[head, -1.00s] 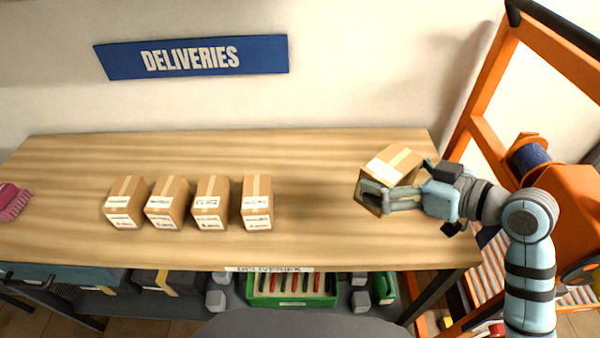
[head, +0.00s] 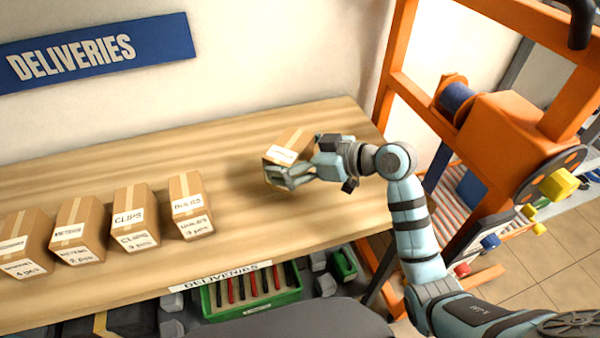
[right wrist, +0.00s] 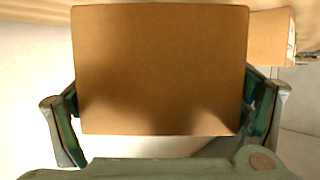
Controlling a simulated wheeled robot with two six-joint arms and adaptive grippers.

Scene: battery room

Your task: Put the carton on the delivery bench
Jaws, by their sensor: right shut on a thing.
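A brown carton (head: 292,143) with a white label is held by my right gripper (head: 292,175), over the right part of the wooden delivery bench (head: 330,125). The gripper comes in from the right, its fingers on either side of the carton. In the right wrist view the carton (right wrist: 160,65) fills the space between both fingers. Whether its underside touches the bench top cannot be told. My left gripper is not in view.
Several labelled cartons stand in a row to the left, the nearest being the bulbs carton (head: 192,205). Bare bench lies between it and the held carton. An orange frame (head: 500,125) stands beyond the bench's right end. A green crate (head: 250,300) sits below the front edge.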

